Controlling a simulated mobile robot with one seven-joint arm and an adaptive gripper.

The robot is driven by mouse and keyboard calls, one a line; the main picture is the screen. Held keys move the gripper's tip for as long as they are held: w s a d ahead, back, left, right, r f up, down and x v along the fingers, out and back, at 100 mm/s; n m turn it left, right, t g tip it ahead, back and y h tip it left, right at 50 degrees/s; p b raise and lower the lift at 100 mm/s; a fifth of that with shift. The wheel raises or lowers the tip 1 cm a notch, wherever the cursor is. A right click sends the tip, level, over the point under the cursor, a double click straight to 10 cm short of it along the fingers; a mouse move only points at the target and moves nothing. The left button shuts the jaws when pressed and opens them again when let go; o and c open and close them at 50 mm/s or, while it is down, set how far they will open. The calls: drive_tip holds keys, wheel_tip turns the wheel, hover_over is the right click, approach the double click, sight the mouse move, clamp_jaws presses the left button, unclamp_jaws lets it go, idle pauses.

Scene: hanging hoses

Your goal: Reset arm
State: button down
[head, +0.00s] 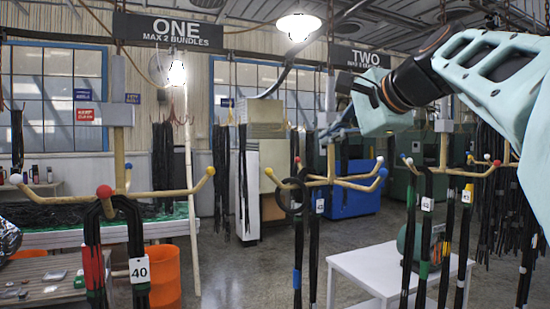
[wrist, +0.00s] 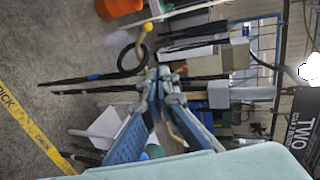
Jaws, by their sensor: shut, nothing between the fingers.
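My arm enters the head view from the right, and its wrist bends down at the middle. My gripper (head: 338,131) shows there only in part, in front of the rack under sign TWO, with the wrist hiding some of it. In the wrist view my gripper (wrist: 160,78) has its blue and grey fingers together, with nothing held between them. A wooden hose rack (head: 335,180) with coloured ball tips hangs below it in the head view. A black coiled hose (head: 290,196) hangs on that rack's left side; the coil also shows in the wrist view (wrist: 133,60).
A left rack (head: 150,194) holds black hoses tagged 40 (head: 139,270). Tagged hoses (head: 426,225) hang at the right. A white table (head: 385,270) stands below. Open floor lies in the middle.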

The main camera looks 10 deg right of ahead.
drive_tip(key=shift+v, duration=0.85)
drive_tip(key=shift+s+a+f, duration=0.1)
